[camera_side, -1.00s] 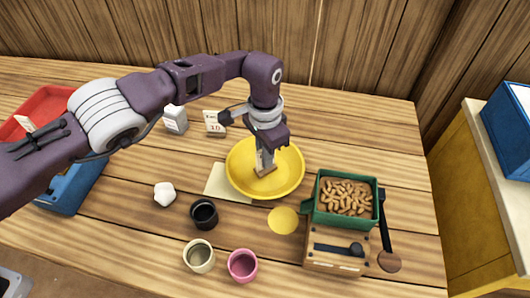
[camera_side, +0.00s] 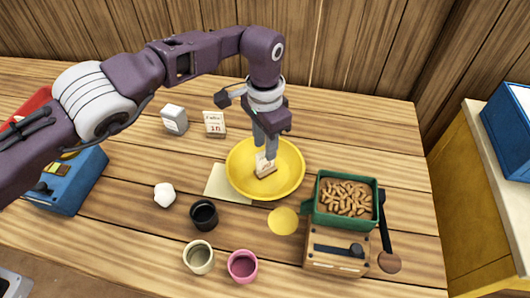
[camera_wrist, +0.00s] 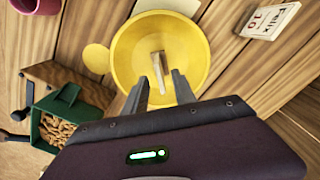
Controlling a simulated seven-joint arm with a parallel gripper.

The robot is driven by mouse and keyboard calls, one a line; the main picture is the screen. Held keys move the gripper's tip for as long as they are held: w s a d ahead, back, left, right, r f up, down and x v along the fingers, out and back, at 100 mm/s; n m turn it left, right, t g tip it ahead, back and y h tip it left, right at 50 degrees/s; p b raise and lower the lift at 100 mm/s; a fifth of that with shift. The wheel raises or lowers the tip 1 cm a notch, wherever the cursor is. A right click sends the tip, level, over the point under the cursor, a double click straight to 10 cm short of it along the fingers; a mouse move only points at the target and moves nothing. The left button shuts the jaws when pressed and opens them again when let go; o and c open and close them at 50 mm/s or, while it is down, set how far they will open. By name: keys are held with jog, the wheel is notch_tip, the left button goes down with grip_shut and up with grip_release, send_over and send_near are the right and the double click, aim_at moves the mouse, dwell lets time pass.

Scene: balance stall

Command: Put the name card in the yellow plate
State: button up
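The name card (camera_side: 265,166) stands in a small wooden base inside the yellow plate (camera_side: 240,181). The wrist view shows the card (camera_wrist: 160,66) edge-on from above, resting on the floor of the plate (camera_wrist: 128,50). My gripper (camera_side: 266,150) is just above the card, pointing down. In the wrist view the two fingers of my gripper (camera_wrist: 159,84) are spread apart with a gap around the card, which is not clamped. The print on this card is too small to read.
A second card (camera_side: 214,123), marked Felix 10, stands behind the plate, beside a grey-white box (camera_side: 174,120). A green bin of nuts (camera_side: 322,208) is at right. A black cup (camera_side: 204,213), beige cup (camera_side: 198,256) and pink cup (camera_side: 242,265) stand in front.

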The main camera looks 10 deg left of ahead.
notch_tip(320, 180, up, 2)
jog(key=shift+r, duration=0.2)
dwell(0.3)
jog(key=w+a+r+n+t+h, duration=0.1)
jog(key=a+r+n, duration=0.2)
jog(key=a+r, duration=0.6)
jog(key=w+a+r+n+t+h, duration=0.1)
jog(key=a+r+n, duration=0.1)
jog(key=a+r, duration=0.65)
jog(key=s+a+r+n, duration=0.2)
jog(key=s+a+r, duration=0.4)
jog(key=s+r, duration=0.3)
jog(key=s+a+r+n+t, duration=0.15)
jog(key=s+a, duration=0.35)
jog(key=s, duration=0.6)
jog(key=s+a+f+t+y, duration=0.1)
jog(key=s+a+f, duration=0.1)
jog(key=s, duration=0.4)
jog(key=s+a+f+t+y, duration=0.1)
jog(key=s+a+f, duration=0.1)
jog(key=s+f, duration=0.2)
jog(key=shift+s, duration=1.2)
